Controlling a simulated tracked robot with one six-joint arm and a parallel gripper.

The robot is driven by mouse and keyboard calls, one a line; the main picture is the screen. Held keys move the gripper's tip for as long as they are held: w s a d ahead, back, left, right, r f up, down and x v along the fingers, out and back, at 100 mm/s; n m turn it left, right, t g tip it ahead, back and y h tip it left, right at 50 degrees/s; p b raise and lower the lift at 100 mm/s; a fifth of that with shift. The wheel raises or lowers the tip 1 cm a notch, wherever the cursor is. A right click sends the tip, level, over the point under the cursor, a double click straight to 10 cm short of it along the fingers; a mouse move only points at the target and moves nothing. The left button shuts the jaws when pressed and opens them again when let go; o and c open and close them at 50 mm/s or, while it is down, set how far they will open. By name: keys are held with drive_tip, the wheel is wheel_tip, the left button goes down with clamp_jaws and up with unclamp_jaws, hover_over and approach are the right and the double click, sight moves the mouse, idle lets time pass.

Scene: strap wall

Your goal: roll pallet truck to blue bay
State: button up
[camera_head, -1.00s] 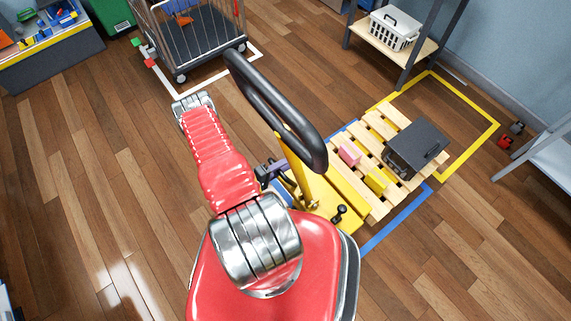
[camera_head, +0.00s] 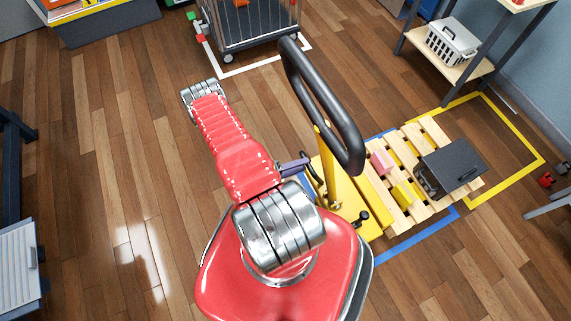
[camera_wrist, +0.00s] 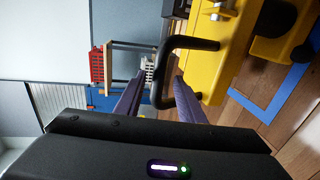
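The yellow pallet truck (camera_head: 347,212) stands at centre right in the head view, with its tall black loop handle (camera_head: 348,137) upright. It is under a wooden pallet (camera_head: 428,127) bearing a dark box (camera_head: 456,164), a pink block (camera_head: 381,162) and a yellow block (camera_head: 405,194). The blue bay outline (camera_head: 420,236) shows beside and partly under the truck and pallet. My gripper (camera_head: 300,163) is beside the truck's yellow body. In the wrist view, my gripper's (camera_wrist: 159,78) purple fingers are apart, with a bent black bar (camera_wrist: 160,82) of the truck between them.
A yellow floor outline (camera_head: 530,178) adjoins the pallet's far right end. A shelf with a white basket (camera_head: 451,42) stands at the upper right. A cage trolley (camera_head: 255,22) stands in a white outline at the back. The floor on the left is mostly clear.

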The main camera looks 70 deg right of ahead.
drive_tip(key=v, duration=0.6)
drive_tip(key=shift+a, duration=0.2)
drive_tip(key=shift+w, duration=0.1)
